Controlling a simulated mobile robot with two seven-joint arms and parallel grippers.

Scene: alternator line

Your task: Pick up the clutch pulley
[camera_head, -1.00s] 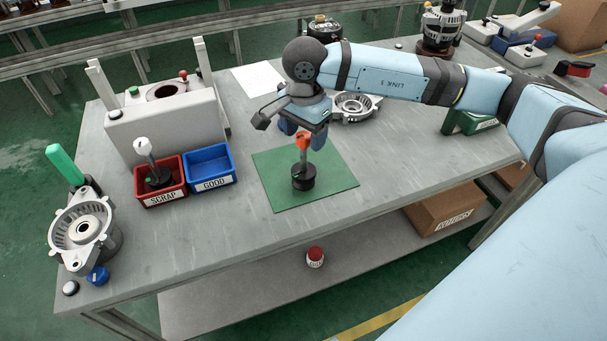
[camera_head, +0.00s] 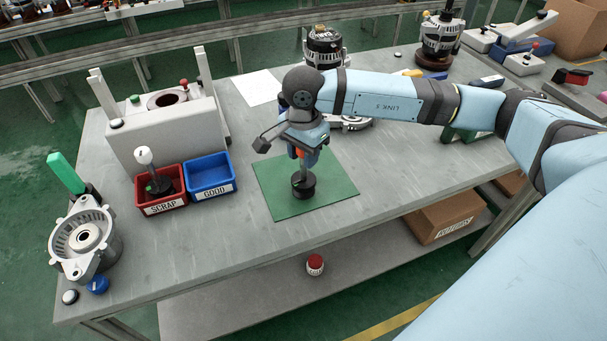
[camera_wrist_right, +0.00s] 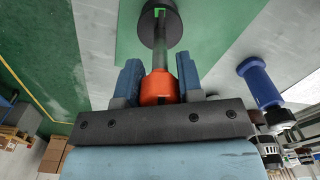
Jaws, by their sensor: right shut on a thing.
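The clutch pulley, a black drum (camera_head: 303,187) with a thin grey shaft and an orange knob on top, stands upright on the green mat (camera_head: 270,185). In the right wrist view its drum (camera_wrist_right: 160,18) carries a bright green mark. My right gripper (camera_head: 307,155) comes down from above, its blue fingers shut on the orange knob (camera_wrist_right: 159,88). The drum appears to rest on the mat. My left gripper is not in view.
Left of the mat are a blue GOOD bin (camera_head: 210,178) and a red SCRAP bin (camera_head: 162,206) holding a white-knobbed part. A grey fixture (camera_head: 165,130) stands behind them. A metal housing (camera_head: 82,238) is far left. The table front is clear.

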